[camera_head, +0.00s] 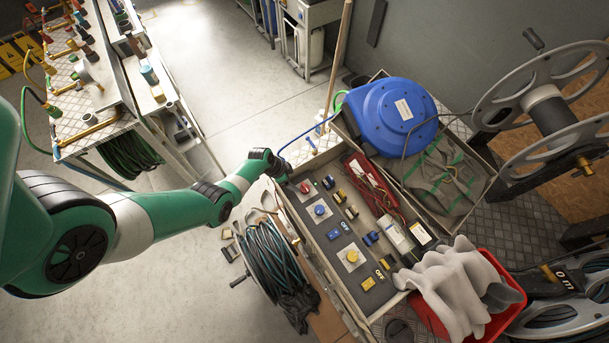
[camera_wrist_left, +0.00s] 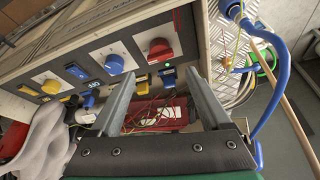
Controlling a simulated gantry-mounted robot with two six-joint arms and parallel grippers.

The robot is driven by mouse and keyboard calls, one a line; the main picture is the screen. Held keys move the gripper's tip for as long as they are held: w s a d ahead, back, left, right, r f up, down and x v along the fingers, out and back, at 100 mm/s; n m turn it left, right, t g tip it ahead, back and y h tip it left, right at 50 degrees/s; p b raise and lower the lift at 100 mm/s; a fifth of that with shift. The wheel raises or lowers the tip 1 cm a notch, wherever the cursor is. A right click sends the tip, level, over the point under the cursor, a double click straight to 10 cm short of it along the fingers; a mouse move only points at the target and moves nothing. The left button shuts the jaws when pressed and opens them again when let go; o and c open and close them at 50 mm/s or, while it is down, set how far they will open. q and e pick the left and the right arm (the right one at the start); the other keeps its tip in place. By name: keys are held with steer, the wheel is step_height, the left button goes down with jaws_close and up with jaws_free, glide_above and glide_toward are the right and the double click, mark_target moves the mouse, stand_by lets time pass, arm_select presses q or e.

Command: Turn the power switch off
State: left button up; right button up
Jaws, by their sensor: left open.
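The switch panel (camera_head: 335,235) is a dark face with a red knob (camera_head: 303,187), a blue knob (camera_head: 320,210) and a yellow knob (camera_head: 352,256) on white plates. Small blue and yellow switches sit beside them; I cannot tell which one is the power switch. My right gripper is out of view.
A blue hose reel (camera_head: 392,115) stands behind the panel, with a red tool case (camera_head: 370,185) nearby. A coiled dark hose (camera_head: 268,258) hangs in front. Grey cloth (camera_head: 455,285) lies over a red bin (camera_head: 505,292). A blue hose (camera_wrist_left: 280,85) runs right of the fingers.

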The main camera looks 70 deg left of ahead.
mark_target(304, 188)
arm_select(q)
steer(key=b+x, duration=0.9)
steer(key=x, duration=0.1)
steer(key=shift+s+f, duration=0.1)
steer(key=shift+f, duration=0.1)
steer(key=shift+w+f+b, duration=0.35)
steer(key=shift+f+b, duration=0.1)
steer(key=shift+b, duration=0.2)
steer(key=shift+c, duration=0.3)
steer(key=c, duration=1)
steer(key=shift+c, duration=0.3)
